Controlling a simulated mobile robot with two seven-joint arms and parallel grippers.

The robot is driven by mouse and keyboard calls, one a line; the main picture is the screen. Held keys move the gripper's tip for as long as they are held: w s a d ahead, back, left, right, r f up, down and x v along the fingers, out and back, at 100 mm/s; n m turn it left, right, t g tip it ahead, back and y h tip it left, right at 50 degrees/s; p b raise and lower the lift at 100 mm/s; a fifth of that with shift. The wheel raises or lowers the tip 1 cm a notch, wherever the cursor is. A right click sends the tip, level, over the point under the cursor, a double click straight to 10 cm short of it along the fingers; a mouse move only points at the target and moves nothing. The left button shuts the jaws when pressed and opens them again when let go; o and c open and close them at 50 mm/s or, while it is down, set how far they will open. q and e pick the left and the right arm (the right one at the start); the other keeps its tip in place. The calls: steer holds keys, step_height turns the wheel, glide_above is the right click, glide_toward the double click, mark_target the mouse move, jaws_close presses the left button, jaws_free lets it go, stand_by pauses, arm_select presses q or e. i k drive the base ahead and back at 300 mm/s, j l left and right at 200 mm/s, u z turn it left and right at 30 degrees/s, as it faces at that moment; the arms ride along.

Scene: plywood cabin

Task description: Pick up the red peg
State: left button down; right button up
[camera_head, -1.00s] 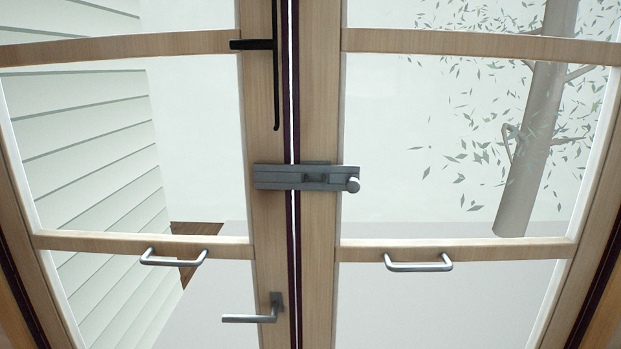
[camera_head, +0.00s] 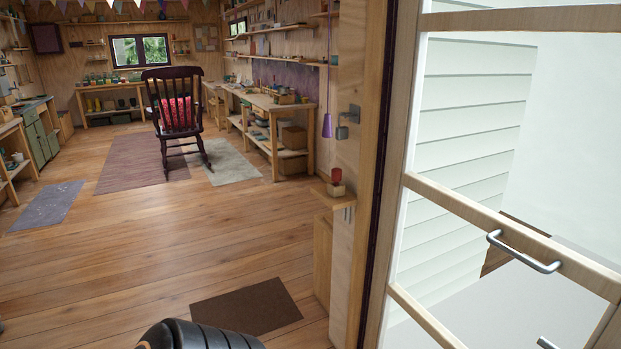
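A small red upright piece (camera_head: 337,177), which looks like the red peg, stands on a small pale and reddish block (camera_head: 337,189). The block rests on a small wooden ledge (camera_head: 335,200) on the wall, just left of the glass door. The peg is small in view, so its exact shape and how it sits in or on the block are hard to tell. Neither of my grippers is in view.
The glass door (camera_head: 470,200) with a metal bar handle (camera_head: 525,252) fills the right. A dark brown mat (camera_head: 246,306) lies on the floor below the ledge. A rocking chair (camera_head: 173,100) and workbench (camera_head: 262,107) stand farther back. The middle floor is clear.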

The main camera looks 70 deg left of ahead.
mark_target(336, 173)
steer(key=u, duration=2)
steer(key=i+j+u, duration=0.7)
steer(key=i, duration=0.3)
steer(key=i+j, duration=0.1)
steer(key=i, duration=1.2)
steer(key=i+j+z, duration=0.1)
steer(key=i+z, duration=0.35)
steer(key=i+j+z, duration=0.3)
steer(key=i+z, duration=0.15)
steer(key=i, duration=0.15)
steer(key=i+j+z, duration=0.1)
steer(key=z, duration=0.35)
steer(key=i+j+z, duration=0.25)
steer(key=z, duration=0.15)
steer(key=i+j+z, duration=0.2)
steer(key=z, duration=0.25)
steer(key=i+j+z, duration=0.1)
steer(key=j+z, duration=0.2)
steer(key=z, duration=0.15)
steer(key=j+z, duration=0.4)
steer(key=i+l, duration=0.05)
